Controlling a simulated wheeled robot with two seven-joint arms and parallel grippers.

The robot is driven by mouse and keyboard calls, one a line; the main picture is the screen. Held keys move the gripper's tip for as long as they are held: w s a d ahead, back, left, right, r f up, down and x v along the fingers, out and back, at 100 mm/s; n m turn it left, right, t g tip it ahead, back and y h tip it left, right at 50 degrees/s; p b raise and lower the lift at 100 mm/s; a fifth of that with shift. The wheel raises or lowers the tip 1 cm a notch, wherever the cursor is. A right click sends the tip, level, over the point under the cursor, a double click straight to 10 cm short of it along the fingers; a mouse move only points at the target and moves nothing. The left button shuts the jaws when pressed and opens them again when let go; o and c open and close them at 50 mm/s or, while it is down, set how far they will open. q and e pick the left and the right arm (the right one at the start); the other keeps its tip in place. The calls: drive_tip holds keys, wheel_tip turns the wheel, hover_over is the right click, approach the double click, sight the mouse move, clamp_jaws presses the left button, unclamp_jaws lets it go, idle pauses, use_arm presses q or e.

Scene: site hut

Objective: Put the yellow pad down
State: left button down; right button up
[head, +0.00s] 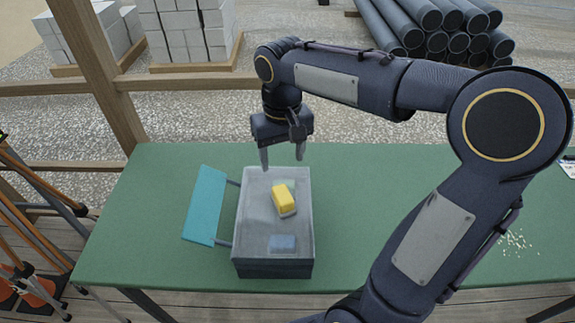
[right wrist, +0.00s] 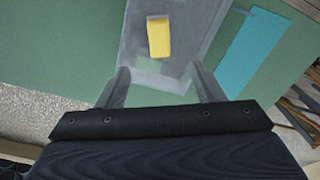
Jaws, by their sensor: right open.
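The yellow pad (head: 283,197) lies on the grey box (head: 245,230), near its middle, and sits slightly turned. It also shows in the right wrist view (right wrist: 159,38), beyond my fingertips. My right gripper (head: 283,165) is open and empty at the far edge of the box, apart from the pad; its two fingers (right wrist: 160,85) show spread in the right wrist view. My left gripper is in neither view.
A teal panel (head: 205,205) sticks out from the box's left side. White debris (head: 515,242) lies at the far right.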

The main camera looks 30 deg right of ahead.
drive_tip(key=s+a+f+t+y, duration=0.1)
drive_tip(key=s+a+f+t, duration=0.1)
drive_tip(key=s, duration=0.6)
drive_tip(key=s+a+f+t+y, duration=0.2)
drive_tip(key=s+t, duration=0.1)
drive_tip(key=s, duration=0.5)
drive_tip(key=shift+s+y, duration=0.3)
drive_tip(key=shift+s, duration=0.05)
